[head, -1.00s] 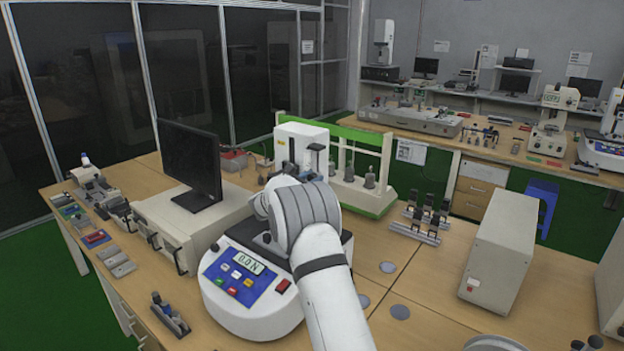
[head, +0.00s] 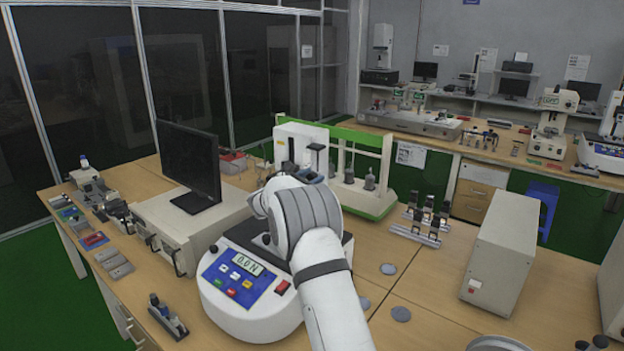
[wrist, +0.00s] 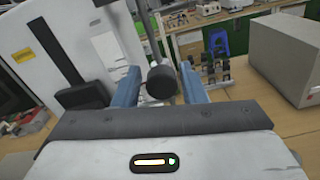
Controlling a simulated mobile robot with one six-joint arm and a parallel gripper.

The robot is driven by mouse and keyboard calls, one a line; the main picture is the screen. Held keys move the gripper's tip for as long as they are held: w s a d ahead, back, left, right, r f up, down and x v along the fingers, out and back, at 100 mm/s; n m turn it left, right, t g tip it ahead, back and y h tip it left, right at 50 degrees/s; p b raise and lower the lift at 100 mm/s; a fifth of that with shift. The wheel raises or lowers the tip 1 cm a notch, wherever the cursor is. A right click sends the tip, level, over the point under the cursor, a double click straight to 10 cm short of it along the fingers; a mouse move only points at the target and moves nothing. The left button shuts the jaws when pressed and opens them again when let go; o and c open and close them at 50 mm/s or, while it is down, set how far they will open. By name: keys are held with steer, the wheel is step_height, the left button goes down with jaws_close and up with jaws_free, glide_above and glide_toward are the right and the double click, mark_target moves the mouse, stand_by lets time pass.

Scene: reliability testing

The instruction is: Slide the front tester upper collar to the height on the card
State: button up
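The front tester has a white base (head: 250,312) with a blue panel and a display reading 0.0 N. Its white column (head: 297,143) rises behind my arm, and shows at the left of the wrist view (wrist: 22,60) with a dark slot. In the wrist view a dark round collar or knob (wrist: 162,83) on a thin rod appears between my gripper's blue fingers (wrist: 160,88). The fingers are apart, with a gap on each side of it. I cannot tell its depth or whether it is the upper collar. A white sheet (wrist: 106,47) shows on the column; its writing is unreadable.
A monitor (head: 190,165) stands on a beige box (head: 185,225) left of the tester. A green-framed rig (head: 385,178) with hanging weights stands behind. A beige cabinet (head: 500,252) is at the right.

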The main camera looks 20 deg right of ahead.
steer(key=shift+o, duration=1)
steer(key=shift+s+a+f, duration=0.1)
steer(key=shift+a, duration=0.1)
steer(key=b+v, duration=0.3)
steer(key=v, duration=0.4)
steer(key=shift+a, duration=0.15)
